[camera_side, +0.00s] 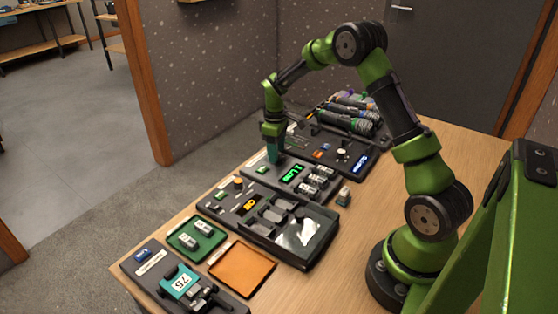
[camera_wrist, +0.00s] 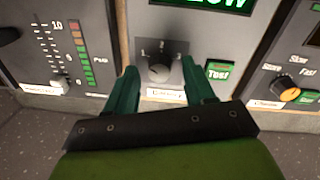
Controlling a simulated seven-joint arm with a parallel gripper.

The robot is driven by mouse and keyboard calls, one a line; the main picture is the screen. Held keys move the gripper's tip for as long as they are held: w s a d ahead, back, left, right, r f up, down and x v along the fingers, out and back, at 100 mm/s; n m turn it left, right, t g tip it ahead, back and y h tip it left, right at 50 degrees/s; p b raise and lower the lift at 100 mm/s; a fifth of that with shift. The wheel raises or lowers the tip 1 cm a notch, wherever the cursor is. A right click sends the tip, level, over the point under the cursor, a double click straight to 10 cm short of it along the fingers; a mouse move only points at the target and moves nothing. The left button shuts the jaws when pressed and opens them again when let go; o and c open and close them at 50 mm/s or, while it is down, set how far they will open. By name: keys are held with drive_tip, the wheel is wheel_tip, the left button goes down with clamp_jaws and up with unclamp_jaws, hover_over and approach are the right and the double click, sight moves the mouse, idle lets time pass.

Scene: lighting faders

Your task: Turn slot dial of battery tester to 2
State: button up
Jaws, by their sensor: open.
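The battery tester (camera_side: 318,171) is a dark grey unit with a lit green display (camera_side: 292,174) and several battery-like pieces on its right part. In the wrist view its panel (camera_wrist: 205,48) shows part of the display, a green test button (camera_wrist: 218,71) and the slot dial (camera_wrist: 159,68). The dial is a dark round knob with marks 1, 2 and 3 above it; I cannot tell where its pointer stands. My gripper (camera_side: 272,157) is over the tester's far left end. In the wrist view my open gripper (camera_wrist: 165,82) has one teal finger on each side of the dial, with visible gaps.
A unit with a fader scale (camera_wrist: 62,50) is left of the tester in the wrist view, and one with an orange knob (camera_wrist: 289,88) is right. In the side view, a green tray (camera_side: 197,237) and an orange tray (camera_side: 241,268) lie nearer. Bare table shows beside my arm's base.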

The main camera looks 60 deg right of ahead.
drive_tip(key=shift+f, duration=0.3)
clamp_jaws()
drive_tip(key=shift+m, duration=0.4)
drive_tip(key=m, duration=0.5)
drive_tip(key=shift+w+r, duration=0.1)
drive_tip(key=m, duration=0.6)
drive_tip(key=shift+g, duration=0.3)
